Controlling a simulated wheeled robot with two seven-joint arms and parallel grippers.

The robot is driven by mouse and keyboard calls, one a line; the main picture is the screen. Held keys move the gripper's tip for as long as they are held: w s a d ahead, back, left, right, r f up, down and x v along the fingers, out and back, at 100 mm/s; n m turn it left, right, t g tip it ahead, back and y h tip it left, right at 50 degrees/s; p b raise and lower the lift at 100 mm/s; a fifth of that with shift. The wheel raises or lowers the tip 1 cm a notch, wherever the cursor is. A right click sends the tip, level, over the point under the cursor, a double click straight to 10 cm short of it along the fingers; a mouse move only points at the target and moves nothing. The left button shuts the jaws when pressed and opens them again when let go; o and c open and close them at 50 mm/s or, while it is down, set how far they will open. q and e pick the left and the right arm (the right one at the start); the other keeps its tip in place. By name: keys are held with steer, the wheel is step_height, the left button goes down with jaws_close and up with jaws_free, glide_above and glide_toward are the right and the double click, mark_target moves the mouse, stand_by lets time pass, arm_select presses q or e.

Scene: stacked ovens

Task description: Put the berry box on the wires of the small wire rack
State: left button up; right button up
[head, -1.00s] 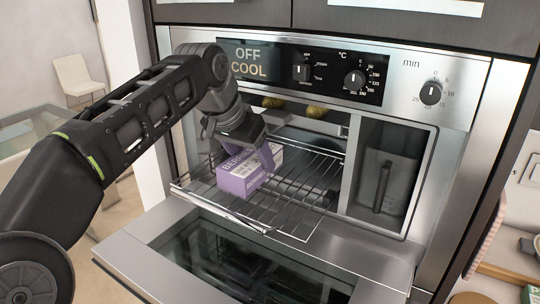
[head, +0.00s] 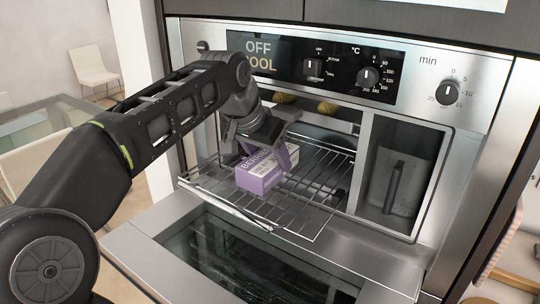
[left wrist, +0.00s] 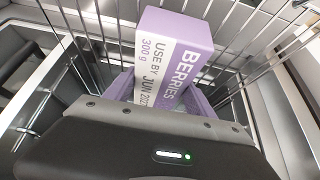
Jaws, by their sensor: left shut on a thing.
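The berry box (head: 262,172) is purple and white, with "BERRIES" printed on it. It is at the small wire rack (head: 308,192), over its wires. The rack sticks out of the upper oven opening. My left gripper (head: 266,146) is shut on the box from above; its fingers lie along the box's sides. In the left wrist view the box (left wrist: 172,48) stands out between the fingers, with rack wires behind and beside it. Whether the box's underside touches the wires cannot be told. My right gripper is not in view.
The lowered oven door (head: 120,240) with a dark glass lies below the rack. Yellowish round items (head: 328,107) sit on a shelf above. The control panel (head: 340,68) is over the opening.

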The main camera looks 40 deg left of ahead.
arm_select(q)
steer(key=o, duration=1.7)
steer(key=shift+w+f, duration=0.1)
steer(key=shift+f, duration=0.05)
steer(key=shift+r, duration=0.25)
steer(key=b+v, duration=0.1)
steer(key=v, duration=0.6)
steer(key=shift+r, duration=0.1)
